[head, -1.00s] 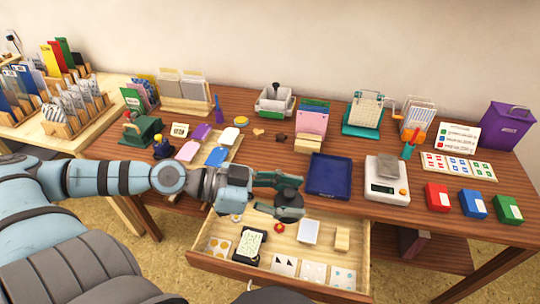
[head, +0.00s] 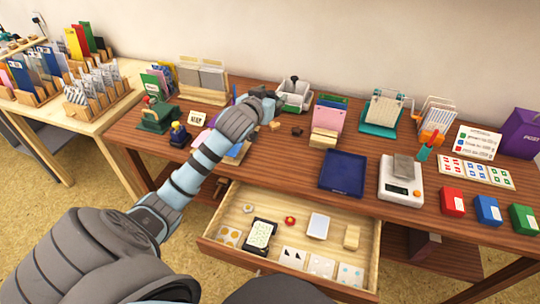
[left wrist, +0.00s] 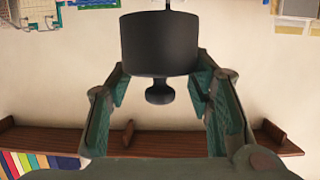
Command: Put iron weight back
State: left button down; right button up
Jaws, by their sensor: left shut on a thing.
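The iron weight (left wrist: 160,45) is a dark cylinder with a small knob. In the left wrist view it sits between the two green fingers of my left gripper (left wrist: 160,88), which is shut on it. In the head view my left gripper (head: 266,102) is over the back of the desk, just left of a white box with a green base (head: 296,98). I cannot make out the weight in the head view, where my gripper hides it. My right gripper is not in view.
An open drawer (head: 378,250) at the front holds cards, a pad and blocks. A blue tray (head: 343,172), a scale (head: 400,190) and red, blue and green inkpads stand to the right. Card holders line the back. A side table (head: 90,125) is at left.

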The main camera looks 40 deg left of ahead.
pick_arm(q)
notch_tip(320, 180, down, 15)
jog(key=b, duration=0.4)
jog(key=shift+w+a+f+b, duration=0.1)
jog(key=shift+w+f+b, duration=0.05)
jog(key=shift+b, duration=0.25)
jog(key=shift+f+b, duration=0.8)
jog(key=shift+f, duration=1.4)
jog(key=shift+f, duration=0.1)
jog(key=c, duration=1)
grip_release()
jog(key=shift+o, duration=1)
